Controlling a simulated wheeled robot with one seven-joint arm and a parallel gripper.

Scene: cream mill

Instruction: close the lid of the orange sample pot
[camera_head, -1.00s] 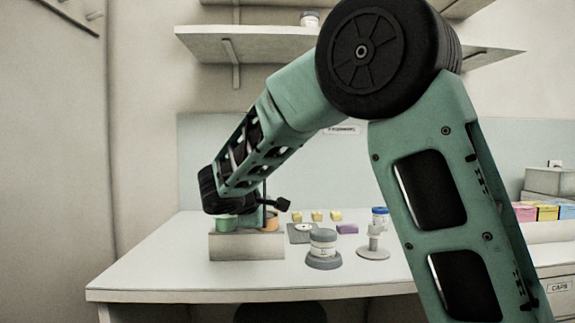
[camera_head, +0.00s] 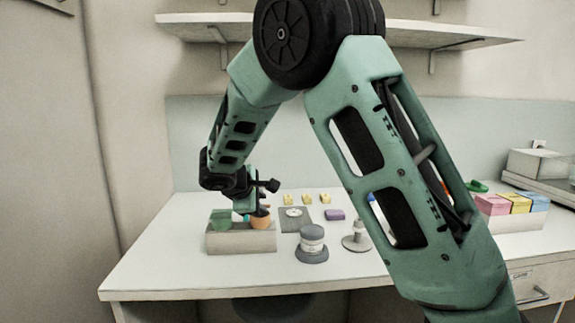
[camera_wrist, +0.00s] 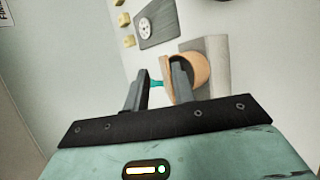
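The orange sample pot (camera_head: 260,223) sits at the right end of a pale block (camera_head: 240,243) on the bench. In the wrist view, the orange pot (camera_wrist: 202,72) lies just beyond the right fingertip, with a dark opening facing the fingers; its lid looks raised, though the exact angle is unclear. My gripper (camera_wrist: 158,75) is open, its two fingers apart with no object clamped. The right finger overlaps the pot; I cannot tell whether it touches. In the head view my gripper (camera_head: 246,207) is above the block, beside the pot. A small teal piece (camera_wrist: 156,84) shows between the fingers.
A green pot (camera_head: 221,218) shares the block's left end. A grey plate with a dial (camera_head: 294,214), several yellow blocks (camera_head: 307,199), a purple block (camera_head: 334,215), a grey-lidded jar (camera_head: 312,240) and a pedestal (camera_head: 356,238) stand to the right. The front bench is clear.

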